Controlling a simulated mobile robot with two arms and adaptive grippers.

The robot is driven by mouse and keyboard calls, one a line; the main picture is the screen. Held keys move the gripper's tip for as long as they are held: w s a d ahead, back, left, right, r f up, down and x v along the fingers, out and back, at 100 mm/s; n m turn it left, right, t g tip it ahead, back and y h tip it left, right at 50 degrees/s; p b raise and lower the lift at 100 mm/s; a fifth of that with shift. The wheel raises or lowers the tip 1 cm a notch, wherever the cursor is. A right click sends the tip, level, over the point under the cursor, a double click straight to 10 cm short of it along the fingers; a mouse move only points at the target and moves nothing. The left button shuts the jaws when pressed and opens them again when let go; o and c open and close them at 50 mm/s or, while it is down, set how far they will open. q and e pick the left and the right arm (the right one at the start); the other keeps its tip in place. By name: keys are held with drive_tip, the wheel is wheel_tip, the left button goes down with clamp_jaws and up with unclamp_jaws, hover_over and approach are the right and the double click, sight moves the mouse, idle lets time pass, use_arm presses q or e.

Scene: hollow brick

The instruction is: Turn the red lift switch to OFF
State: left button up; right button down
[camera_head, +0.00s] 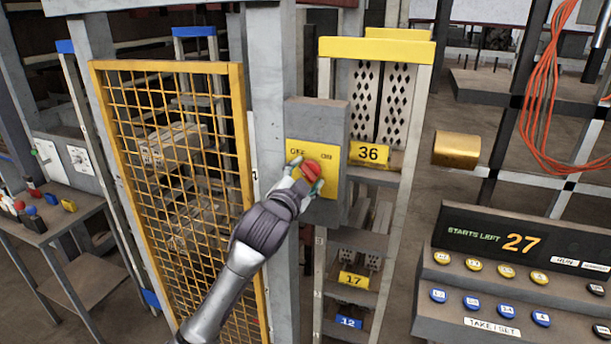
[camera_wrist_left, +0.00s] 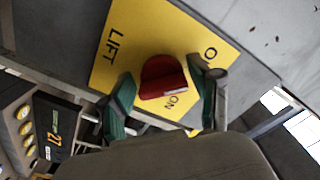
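The red lift switch (camera_head: 311,170) is a knob on a yellow plate (camera_head: 328,188) fixed to a grey box on a post. In the left wrist view the red knob (camera_wrist_left: 163,78) sits between the words LIFT and ON, and its pale mark lies beside ON. The start of another word, beginning with O, shows at the upper right of the plate. My left gripper (camera_head: 304,178) is at the knob. In the wrist view its green-padded fingers (camera_wrist_left: 163,92) stand on either side of the knob, with a small gap visible on the left. My right gripper is not in view.
A yellow mesh gate (camera_head: 180,160) stands left of the post. A shelf rack with a yellow 36 label (camera_head: 369,153) is at the right. A button console (camera_head: 510,280) showing 27 is at the lower right. A small table (camera_head: 45,222) is at the left.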

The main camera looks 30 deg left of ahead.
use_arm(q)
drive_tip(key=shift+o, duration=0.4)
drive_tip(key=v, duration=1.2)
